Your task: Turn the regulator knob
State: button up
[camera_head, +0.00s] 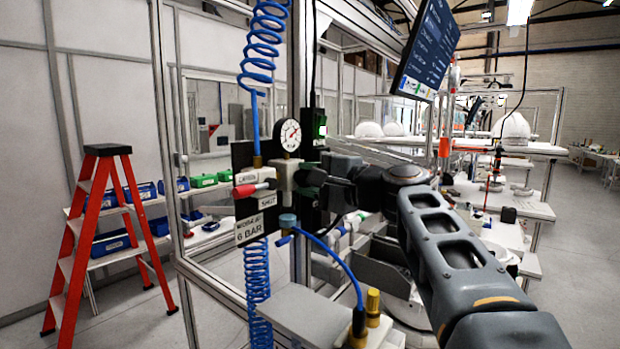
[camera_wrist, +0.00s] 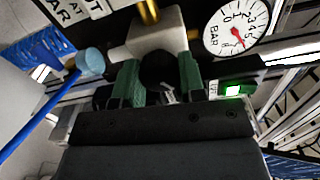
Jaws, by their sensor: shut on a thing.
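The regulator knob is a round black knob (camera_wrist: 158,70) in the wrist view, on the front of a pale grey regulator body (camera_wrist: 157,36). My gripper (camera_wrist: 158,80) has one green finger pad on each side of it and is shut on it. In the head view my gripper (camera_head: 314,180) reaches in from the right to the grey regulator block (camera_head: 285,176); it and the dark parts there hide most of the knob. A round white pressure gauge with a red needle (camera_head: 290,135) sits above the regulator. It also shows upper right in the wrist view (camera_wrist: 236,28).
Left of the regulator is a red-handled valve (camera_head: 250,189) with a "SHUT" label. Below it hangs a "6 BAR" sign (camera_head: 249,230). Blue coiled hoses (camera_head: 262,45) run above and below. A green-lit box (camera_wrist: 234,90) sits close right of my fingers.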

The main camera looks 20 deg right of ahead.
dwell(0.4)
jog(key=o, duration=0.9)
jog(key=b+v, duration=0.3)
jog(key=v, duration=1)
jog(key=shift+s+d, duration=0.25)
jog(key=shift+s, duration=0.1)
